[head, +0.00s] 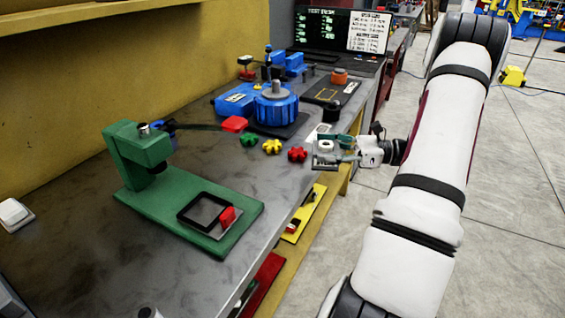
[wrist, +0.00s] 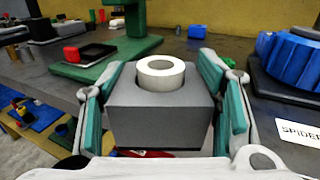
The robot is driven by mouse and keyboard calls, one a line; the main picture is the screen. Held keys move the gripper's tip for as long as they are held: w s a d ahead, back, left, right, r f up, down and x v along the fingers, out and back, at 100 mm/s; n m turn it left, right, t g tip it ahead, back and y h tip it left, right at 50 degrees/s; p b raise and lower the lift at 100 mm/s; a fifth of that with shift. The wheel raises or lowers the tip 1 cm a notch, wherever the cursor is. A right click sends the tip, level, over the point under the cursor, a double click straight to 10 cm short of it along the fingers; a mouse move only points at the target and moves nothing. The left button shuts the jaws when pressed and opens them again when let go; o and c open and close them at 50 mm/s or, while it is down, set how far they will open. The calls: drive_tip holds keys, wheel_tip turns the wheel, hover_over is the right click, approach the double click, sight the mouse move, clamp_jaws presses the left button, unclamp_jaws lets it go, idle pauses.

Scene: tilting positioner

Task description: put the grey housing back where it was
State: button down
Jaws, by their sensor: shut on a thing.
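The grey housing (wrist: 160,118) is a block with a white ring (wrist: 160,68) seated in its round top opening. My gripper (wrist: 162,110) is shut on the grey housing, with teal pads against its left and right sides. The housing is upright and appears to be held beside the bench's right edge. In the head view my gripper (head: 338,150) and the small-looking housing (head: 326,157) are at the bench edge, right of the red star-shaped piece. The underside of the housing is hidden, and I cannot tell its height over the bench.
A green press (head: 190,205) with a black square frame and red block stands at the front. A blue ribbed drum (head: 276,108) stands behind. Green, yellow and red (head: 297,154) star pieces lie between. A black mat (head: 330,90) with a yellow outline and a laptop (head: 340,32) are at the back.

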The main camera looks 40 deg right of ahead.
drive_tip(key=x, duration=1)
drive_tip(key=f+x, duration=0.1)
drive_tip(key=x, duration=0.4)
drive_tip(key=shift+w+a+f, duration=0.1)
drive_tip(key=shift+a, duration=0.25)
drive_tip(key=shift+w+a+f, duration=0.15)
drive_tip(key=shift+f, duration=1.7)
drive_tip(key=shift+f+b, duration=0.35)
drive_tip(key=shift+b, duration=0.1)
